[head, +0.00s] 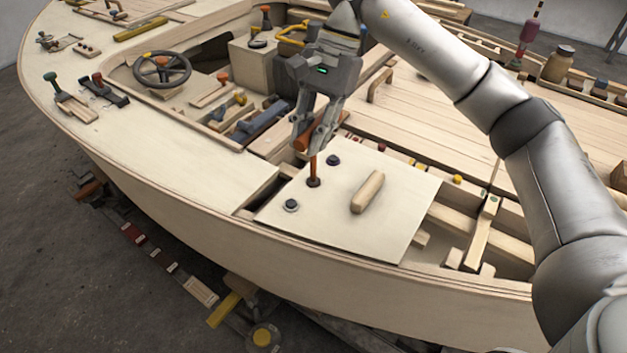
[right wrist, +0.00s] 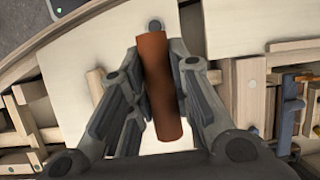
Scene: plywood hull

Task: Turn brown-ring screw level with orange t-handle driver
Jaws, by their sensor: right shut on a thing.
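My right gripper (head: 314,139) is shut on the orange T-handle driver (head: 314,166). The driver's crossbar (right wrist: 161,88) lies between the fingers in the right wrist view. The shaft points down, and its lower end meets the brown-ring screw (head: 313,183) on the pale panel (head: 405,196). The driver's end covers part of that screw, so I cannot tell whether it sits level. A dark blue screw (head: 333,160) and a grey-ringed screw (head: 291,205) are apart from the driver on the same panel. My left gripper is not in view.
A wooden grip (head: 367,192) stands up from the panel, right of the driver. An open framed gap (head: 470,235) lies right of the panel. A steering wheel (head: 162,69) and a blue tool (head: 258,121) are to the left.

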